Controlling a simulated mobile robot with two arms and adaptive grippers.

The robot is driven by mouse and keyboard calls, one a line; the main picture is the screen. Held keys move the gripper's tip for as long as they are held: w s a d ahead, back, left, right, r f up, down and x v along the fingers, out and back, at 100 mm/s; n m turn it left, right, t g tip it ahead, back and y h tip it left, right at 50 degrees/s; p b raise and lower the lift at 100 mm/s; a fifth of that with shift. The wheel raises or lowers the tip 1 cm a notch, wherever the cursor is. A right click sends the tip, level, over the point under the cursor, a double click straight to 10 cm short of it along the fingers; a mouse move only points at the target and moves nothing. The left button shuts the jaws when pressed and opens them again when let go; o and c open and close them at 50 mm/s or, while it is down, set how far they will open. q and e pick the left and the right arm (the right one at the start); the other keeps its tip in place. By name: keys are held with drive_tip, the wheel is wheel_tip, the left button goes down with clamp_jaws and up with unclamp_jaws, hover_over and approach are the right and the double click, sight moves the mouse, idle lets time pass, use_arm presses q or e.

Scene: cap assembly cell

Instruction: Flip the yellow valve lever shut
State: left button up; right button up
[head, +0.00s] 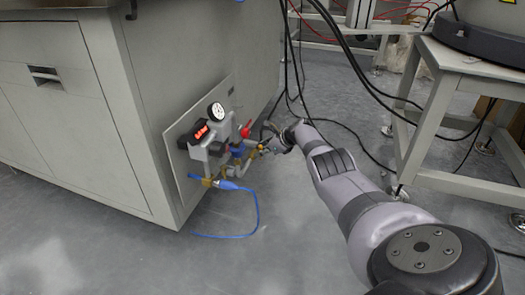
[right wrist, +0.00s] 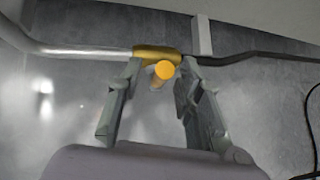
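The yellow valve lever (right wrist: 164,70) shows in the right wrist view as a round orange-yellow end pointing at the camera. Behind it is a yellow valve body (right wrist: 150,52) on a grey pipe. My right gripper (right wrist: 161,66) is open, with one finger on each side of the lever. Gaps show between the lever and both fingers. In the head view my right gripper (head: 271,146) is at the right side of the valve panel (head: 180,150), where the lever is small and partly hidden. My left gripper is not in view.
The panel on the grey cabinet (head: 90,120) carries a round gauge (head: 217,111), a red digital display (head: 201,132) and a red knob (head: 246,130). A blue hose (head: 257,205) hangs to the floor. Black cables (head: 365,80) run behind my arm. A grey stand (head: 425,125) is at right.

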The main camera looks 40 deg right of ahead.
drive_tip(key=shift+r, duration=0.1)
drive_tip(key=v, duration=1.2)
idle(0.4)
